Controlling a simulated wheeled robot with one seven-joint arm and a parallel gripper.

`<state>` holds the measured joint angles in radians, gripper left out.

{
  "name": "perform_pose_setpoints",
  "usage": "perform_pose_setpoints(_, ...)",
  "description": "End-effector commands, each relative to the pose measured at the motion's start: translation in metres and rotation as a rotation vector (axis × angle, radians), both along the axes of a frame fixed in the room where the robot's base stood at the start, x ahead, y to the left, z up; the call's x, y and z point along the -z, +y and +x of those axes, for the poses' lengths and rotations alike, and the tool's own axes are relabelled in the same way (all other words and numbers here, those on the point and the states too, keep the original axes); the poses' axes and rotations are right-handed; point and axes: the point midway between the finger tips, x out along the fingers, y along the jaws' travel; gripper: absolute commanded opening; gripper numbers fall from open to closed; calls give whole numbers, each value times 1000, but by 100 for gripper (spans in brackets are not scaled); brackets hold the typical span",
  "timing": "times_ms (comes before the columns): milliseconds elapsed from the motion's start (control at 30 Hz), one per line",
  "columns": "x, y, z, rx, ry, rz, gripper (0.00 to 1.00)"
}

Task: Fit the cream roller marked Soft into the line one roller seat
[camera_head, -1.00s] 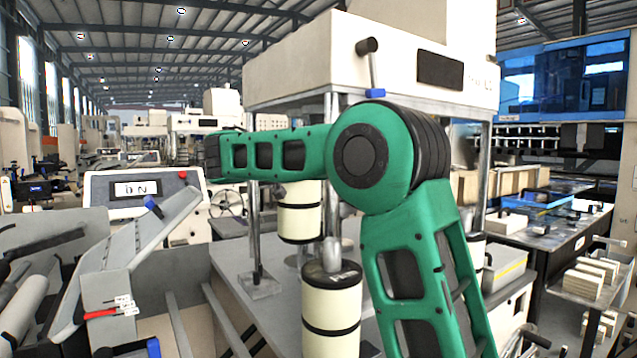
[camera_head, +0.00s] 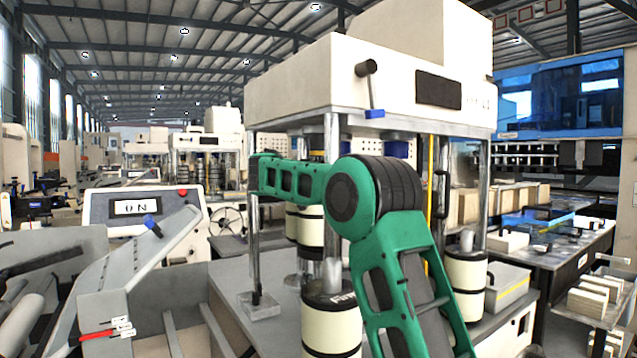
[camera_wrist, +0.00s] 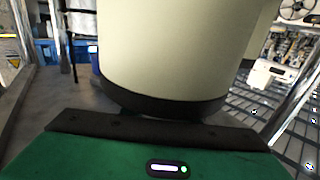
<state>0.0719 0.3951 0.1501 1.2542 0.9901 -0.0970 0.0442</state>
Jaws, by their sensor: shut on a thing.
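In the wrist view, a large cream roller (camera_wrist: 175,45) with a dark lower band stands close above the dark bar of my gripper (camera_wrist: 160,128). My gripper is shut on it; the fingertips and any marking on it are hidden. In the head view, my green arm reaches left across the front of the white press, and my gripper cannot be made out. Cream rollers with dark bands show behind the forearm (camera_head: 310,228); I cannot tell whether one is the held one. Another cream roller (camera_head: 332,328) stands upright in front, its dark top lettered but unreadable. I cannot identify the line one seat.
The white press (camera_head: 400,75) stands on metal posts over a grey table (camera_head: 235,285). A third cream roller (camera_head: 465,275) stands right of my arm. A clear block (camera_head: 260,305) sits at a post's foot. A control panel (camera_head: 140,207) and grey sloped guides (camera_head: 150,250) are left.

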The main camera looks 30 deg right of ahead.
Motion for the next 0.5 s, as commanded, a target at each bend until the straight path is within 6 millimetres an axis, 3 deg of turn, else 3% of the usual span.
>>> perform_pose_setpoints(300, -2, -21, 15, 2, -3, -1, 0)
perform_pose_setpoints(500, 11, -19, 14, 0, -2, -1, 0)
